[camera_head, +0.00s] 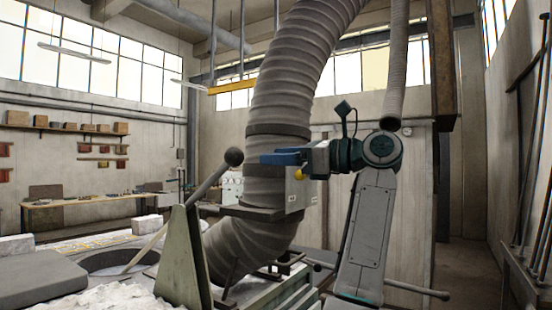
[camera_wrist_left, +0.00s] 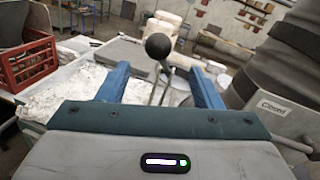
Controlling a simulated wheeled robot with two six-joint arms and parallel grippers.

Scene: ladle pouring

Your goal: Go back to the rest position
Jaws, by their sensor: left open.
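My left gripper (camera_head: 283,158) is raised in front of the large grey duct in the head view, its blue fingers pointing left. In the left wrist view my left gripper (camera_wrist_left: 159,70) shows its two blue fingers spread apart with nothing held. A lever with a dark ball knob (camera_head: 234,157) slants up from the lower left. The knob (camera_wrist_left: 158,46) also shows beyond and between the fingers in the wrist view, apart from them. No ladle can be clearly made out. My right gripper is not in view.
A thick ribbed duct (camera_head: 280,95) rises close behind the gripper. A round opening (camera_head: 105,262) and white lumpy material (camera_head: 120,298) lie at lower left. The wrist view shows a red crate (camera_wrist_left: 28,68) at left and a "Closed" label (camera_wrist_left: 274,107) at right.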

